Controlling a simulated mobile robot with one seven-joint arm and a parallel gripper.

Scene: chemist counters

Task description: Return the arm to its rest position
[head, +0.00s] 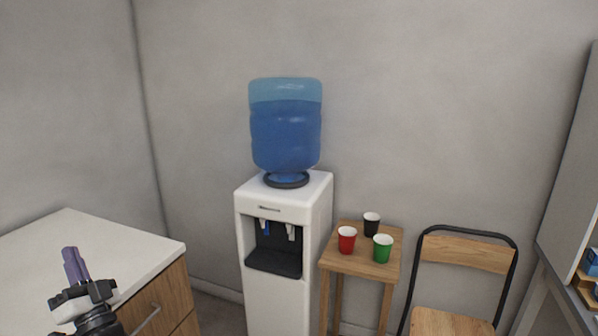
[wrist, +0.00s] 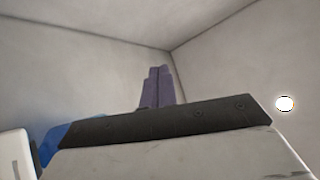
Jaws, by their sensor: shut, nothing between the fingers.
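My gripper (head: 72,262) is at the lower left of the head view, in front of the white-topped counter. Its purple fingers are together and point upward, with nothing between them. In the wrist view the fingers of my gripper (wrist: 158,86) show at the middle, against bare wall and a room corner. The lower part of my arm is cut off by the edge of the head view.
A water dispenser (head: 272,290) with a blue bottle (head: 286,130) stands against the wall. A wooden stool (head: 362,264) holds red (head: 347,240), green (head: 382,248) and black (head: 371,225) cups. A chair (head: 465,253) stands right. The counter (head: 110,239) top looks clear.

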